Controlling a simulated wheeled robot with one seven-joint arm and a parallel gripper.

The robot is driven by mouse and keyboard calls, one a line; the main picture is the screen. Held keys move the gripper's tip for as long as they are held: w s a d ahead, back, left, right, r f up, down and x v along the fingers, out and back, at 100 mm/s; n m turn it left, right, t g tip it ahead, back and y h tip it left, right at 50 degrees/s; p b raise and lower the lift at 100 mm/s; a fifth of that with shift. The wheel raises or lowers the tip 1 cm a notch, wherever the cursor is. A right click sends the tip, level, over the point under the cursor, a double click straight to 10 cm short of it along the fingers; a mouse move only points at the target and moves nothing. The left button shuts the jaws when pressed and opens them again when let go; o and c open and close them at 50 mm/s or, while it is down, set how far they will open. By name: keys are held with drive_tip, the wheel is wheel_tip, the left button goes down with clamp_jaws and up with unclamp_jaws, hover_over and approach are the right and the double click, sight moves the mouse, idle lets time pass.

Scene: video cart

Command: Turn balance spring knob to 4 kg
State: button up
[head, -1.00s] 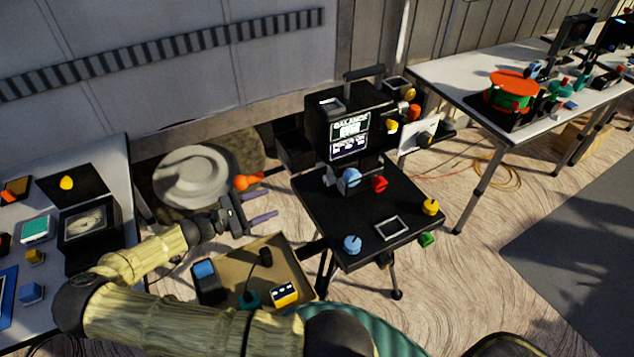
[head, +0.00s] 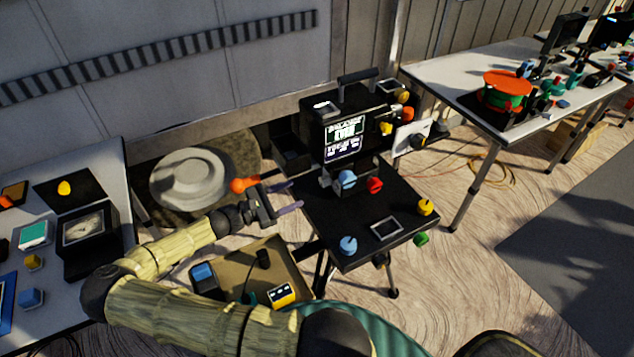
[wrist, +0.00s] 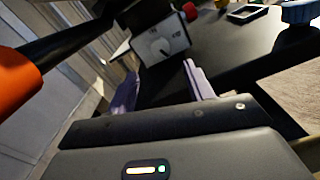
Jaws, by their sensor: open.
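The video cart has a black top (head: 390,205) and a screen (head: 344,138) headed "BALANCE"; its smaller text is blurred. My gripper (head: 284,198) is at the cart's left edge, with purple fingers apart and empty. In the wrist view my gripper (wrist: 158,88) points toward the knob, with a gap between.
An orange-ended black handle (head: 240,185) passes close at my gripper's left. Blue knobs (head: 347,180) (head: 348,245), a red knob (head: 374,185) and a yellow knob (head: 425,207) stand on the cart. A cardboard box (head: 235,272) lies below my gripper.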

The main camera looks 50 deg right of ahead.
sight(321, 182)
drive_tip(key=p+x, duration=0.1)
drive_tip(key=x, duration=0.8)
drive_tip(key=c, duration=1)
drive_tip(key=shift+r+n+p, duration=0.1)
drive_tip(key=shift+n+p, duration=1)
drive_tip(key=shift+n, duration=0.1)
drive_tip(key=shift+n+p, duration=0.35)
drive_tip(key=shift+n, duration=0.75)
drive_tip(key=o, duration=1)
